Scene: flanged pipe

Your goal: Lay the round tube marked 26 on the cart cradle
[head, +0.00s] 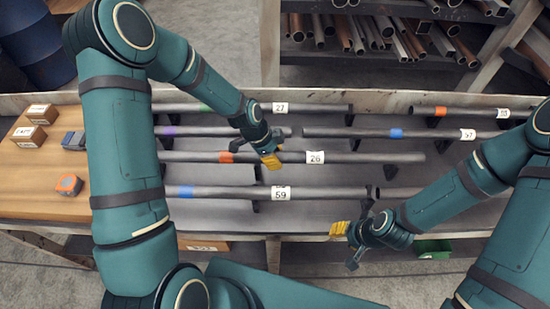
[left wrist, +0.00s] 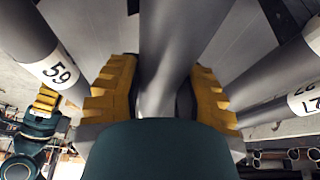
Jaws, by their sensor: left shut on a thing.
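The grey tube marked 26 (head: 355,157) runs left to right across the middle of the rack, with an orange band left of its white label. My left gripper (head: 269,156) is on this tube between the band and the label. In the left wrist view, the tube (left wrist: 168,60) passes between the yellow fingers of the left gripper (left wrist: 165,98), which is shut on it. I cannot tell whether it rests on its supports. My right gripper (head: 345,232) is below the tubes and apart from them; its finger gap is unclear. I cannot make out a cart cradle.
Tube 59 (head: 235,192) lies just in front, tube 27 (head: 320,107) and tube 57 (head: 430,133) behind. A wooden top (head: 25,185) with small boxes and a tape measure (head: 69,184) is at left. A shelf of pipes (head: 390,55) stands behind.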

